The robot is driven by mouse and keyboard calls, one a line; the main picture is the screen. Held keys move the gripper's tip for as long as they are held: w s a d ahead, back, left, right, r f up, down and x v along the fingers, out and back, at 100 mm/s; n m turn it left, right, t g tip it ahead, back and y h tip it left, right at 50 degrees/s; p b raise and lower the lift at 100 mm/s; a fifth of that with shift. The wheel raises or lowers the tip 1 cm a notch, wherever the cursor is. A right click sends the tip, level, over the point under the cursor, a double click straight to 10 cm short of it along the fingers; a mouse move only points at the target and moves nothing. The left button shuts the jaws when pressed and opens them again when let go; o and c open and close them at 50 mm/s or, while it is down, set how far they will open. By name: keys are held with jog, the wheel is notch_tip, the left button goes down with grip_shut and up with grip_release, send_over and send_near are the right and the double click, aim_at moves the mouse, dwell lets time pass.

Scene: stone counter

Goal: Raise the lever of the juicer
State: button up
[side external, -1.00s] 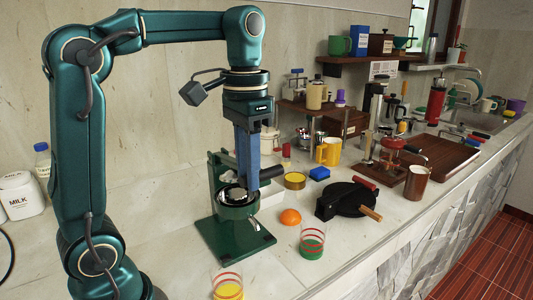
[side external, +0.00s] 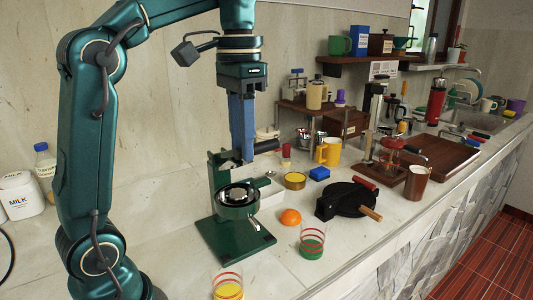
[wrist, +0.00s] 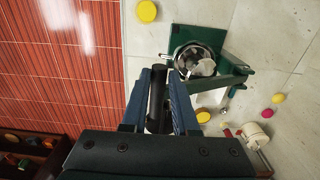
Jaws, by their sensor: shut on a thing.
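The green juicer (side external: 238,238) stands upright on the counter, with a square base plate and a round metal-lined bowl (side external: 236,195). It also shows in the wrist view (wrist: 230,42). Its lever ends in a black handle (side external: 266,146) that points right, above the level of the bowl. In the wrist view the black handle (wrist: 157,92) lies between the blue fingers. My gripper (side external: 243,157) is shut on this handle, with its fingers pointing down. The fingers hide part of the lever in the side view.
An orange (side external: 290,217), a glass with green liquid (side external: 312,242) and a black waffle iron (side external: 345,199) stand right of the juicer. A glass with yellow liquid (side external: 228,288) is in front. A yellow tin (side external: 295,181) and a blue block (side external: 319,173) are behind.

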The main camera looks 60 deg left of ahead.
jog(key=shift+o, duration=0.6)
jog(key=shift+a+r, duration=0.9)
jog(key=shift+r, duration=0.15)
grip_shut()
jog(key=o, duration=0.6)
grip_release()
jog(key=shift+c, duration=0.2)
jog(key=shift+d, duration=0.15)
jog(key=shift+s+d+r+m+t, duration=0.2)
jog(key=shift+s+d+r, duration=0.2)
jog(key=shift+s+d, duration=0.2)
jog(key=shift+s+d+r+m+t, duration=0.1)
jog(key=shift+s+d+r+m, duration=0.1)
jog(key=shift+s+d+r, duration=0.35)
jog(key=s+d+f+t, duration=0.2)
jog(key=f, duration=0.5)
jog(key=s+d+f+t, duration=0.3)
jog(key=f, duration=0.4)
jog(key=shift+s+f+n, duration=0.15)
jog(key=shift+s+n, duration=0.2)
jog(key=shift+n, duration=0.05)
